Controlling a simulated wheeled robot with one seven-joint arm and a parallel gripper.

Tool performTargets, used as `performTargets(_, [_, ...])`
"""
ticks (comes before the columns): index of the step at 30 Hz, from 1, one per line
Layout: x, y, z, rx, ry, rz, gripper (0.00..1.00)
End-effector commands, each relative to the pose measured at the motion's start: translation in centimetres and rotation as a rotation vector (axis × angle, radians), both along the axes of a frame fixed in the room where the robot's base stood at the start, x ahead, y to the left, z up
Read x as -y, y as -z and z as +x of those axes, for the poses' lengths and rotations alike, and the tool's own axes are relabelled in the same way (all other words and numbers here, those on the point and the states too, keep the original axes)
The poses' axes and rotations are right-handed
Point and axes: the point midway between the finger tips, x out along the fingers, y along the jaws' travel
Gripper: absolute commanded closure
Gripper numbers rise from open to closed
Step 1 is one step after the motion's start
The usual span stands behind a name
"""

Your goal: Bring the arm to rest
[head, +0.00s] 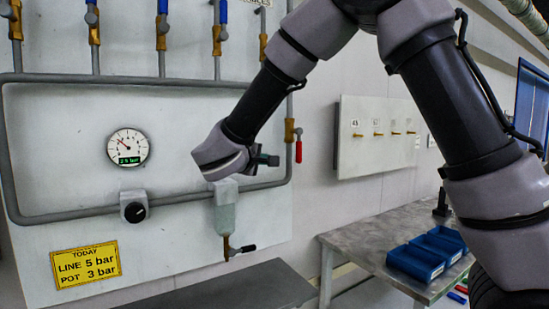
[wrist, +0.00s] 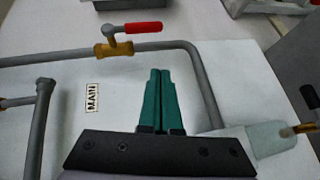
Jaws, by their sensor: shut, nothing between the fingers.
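My gripper (head: 268,160) is in front of the white panel (head: 60,190), near its right edge and just above the translucent bowl unit (head: 224,212) on the pipe. In the wrist view its two green fingers (wrist: 159,98) are pressed together with nothing between them. They point at the bare panel inside the bend of the grey pipe (wrist: 205,85). I cannot tell if they touch the panel. The arm reaches down to the panel from the upper right of the head view.
A brass valve with a red handle (head: 298,152) is just right of my gripper. The panel carries a round gauge (head: 128,147), a black knob (head: 134,207) and a yellow sign (head: 86,264). Blue bins (head: 415,262) stand on a grey bench at lower right.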

Motion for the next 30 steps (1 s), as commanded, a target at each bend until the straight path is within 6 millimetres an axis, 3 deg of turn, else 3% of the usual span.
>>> performTargets(6, [-0.7, 0.0, -1.6, 0.000, 0.000, 0.000, 1.00])
performTargets(15, [-0.7, 0.0, -1.7, 0.000, 0.000, 0.000, 1.00])
performTargets(19, [0.5, -0.3, -1.5, -0.016, 0.026, 0.012, 1.00])
performTargets(23, [6.3, -0.9, -1.3, -0.097, 0.145, 0.071, 1.00])
performTargets(25, [11.2, -1.2, -1.9, -0.173, 0.248, 0.138, 1.00])
performTargets(27, [16.4, -1.2, -3.2, -0.262, 0.358, 0.233, 1.00])
performTargets(30, [22.3, -0.9, -6.3, -0.376, 0.494, 0.397, 1.00])
